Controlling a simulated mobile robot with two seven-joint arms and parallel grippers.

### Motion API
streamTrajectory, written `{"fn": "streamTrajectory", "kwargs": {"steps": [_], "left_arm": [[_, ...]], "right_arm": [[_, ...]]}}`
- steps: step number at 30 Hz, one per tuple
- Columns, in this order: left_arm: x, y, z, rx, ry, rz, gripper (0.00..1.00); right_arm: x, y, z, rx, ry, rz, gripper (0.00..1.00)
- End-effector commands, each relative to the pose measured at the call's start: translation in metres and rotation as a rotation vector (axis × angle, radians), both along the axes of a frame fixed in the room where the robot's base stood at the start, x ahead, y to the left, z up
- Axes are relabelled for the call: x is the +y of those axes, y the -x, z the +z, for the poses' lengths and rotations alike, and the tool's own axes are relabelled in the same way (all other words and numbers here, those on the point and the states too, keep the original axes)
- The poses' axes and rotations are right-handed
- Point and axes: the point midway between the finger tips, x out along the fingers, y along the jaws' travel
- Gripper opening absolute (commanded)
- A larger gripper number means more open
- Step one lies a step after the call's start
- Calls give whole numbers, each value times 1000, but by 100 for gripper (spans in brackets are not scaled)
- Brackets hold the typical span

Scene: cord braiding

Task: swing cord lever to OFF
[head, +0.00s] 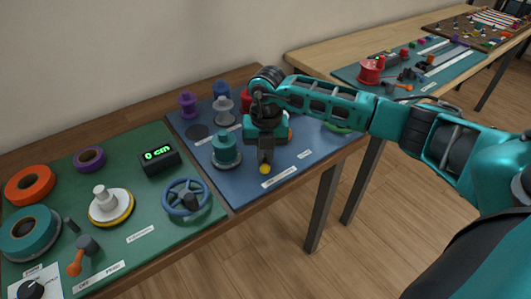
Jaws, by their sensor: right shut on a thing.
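A small lever with a grey pivot and an orange end (76,267) stands on the left green board (140,262), near the front. Labels lie beside it; one seems to read OFF. My right gripper (265,157) is well to the right of this lever, low over the blue board (225,186). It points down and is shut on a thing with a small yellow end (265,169). The gripper hides most of that thing, so I cannot tell what it is. My left gripper is not in view.
The green board also bears a blue handwheel (186,199), a display (160,159), a white spool (107,206), tape rolls (29,184) and a black dial (31,290). A teal spool (226,150) stands just left of my right gripper. Another table (330,57) stands behind.

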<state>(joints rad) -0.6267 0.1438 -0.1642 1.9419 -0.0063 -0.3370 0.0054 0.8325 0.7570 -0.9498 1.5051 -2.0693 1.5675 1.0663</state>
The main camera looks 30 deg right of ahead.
Motion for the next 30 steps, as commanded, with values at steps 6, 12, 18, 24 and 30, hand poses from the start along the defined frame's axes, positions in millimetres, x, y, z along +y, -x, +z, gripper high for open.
{"fn": "streamTrajectory", "kwargs": {"steps": [6,12,18,24,30], "left_arm": [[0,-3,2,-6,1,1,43],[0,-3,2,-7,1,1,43],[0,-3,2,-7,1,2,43],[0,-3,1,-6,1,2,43],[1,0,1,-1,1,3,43]], "right_arm": [[-1,-3,3,-11,-1,-11,0],[-1,-3,3,-11,-1,-10,15],[-1,-3,2,-9,0,-9,35],[-1,-1,1,-5,0,-7,37],[-1,-1,12,-5,-1,-6,37]]}}
